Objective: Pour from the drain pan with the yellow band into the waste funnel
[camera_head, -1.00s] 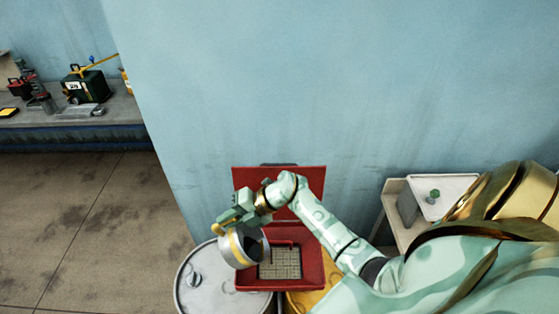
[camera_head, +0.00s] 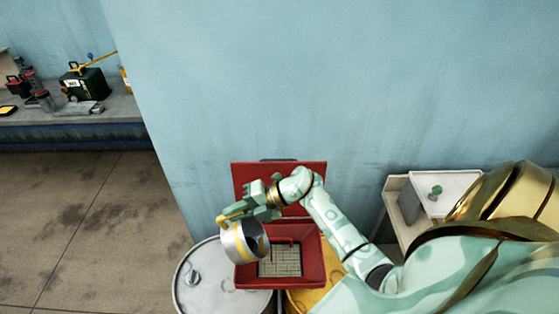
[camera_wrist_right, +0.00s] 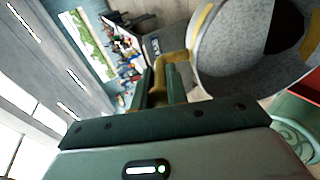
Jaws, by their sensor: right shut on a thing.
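The drain pan with the yellow band (camera_head: 241,243) is a grey round vessel, held tilted at the left edge of the waste funnel. My right gripper (camera_head: 238,214) is shut on its yellow handle. The wrist view shows the handle between the fingers (camera_wrist_right: 162,88), and the pan's grey inside (camera_wrist_right: 230,62) with a dark patch. The waste funnel (camera_head: 309,272) is a red square box with a metal grid in its floor and its red lid open behind. No stream from the pan is visible. My left gripper is not in view.
A grey drum (camera_head: 199,283) stands left of the funnel, and a yellow drum (camera_head: 303,299) lies beneath it. A blue wall (camera_head: 350,90) rises close behind. A small white-topped stand (camera_head: 455,185) is at the right. A bench (camera_head: 120,108) with tools is far left.

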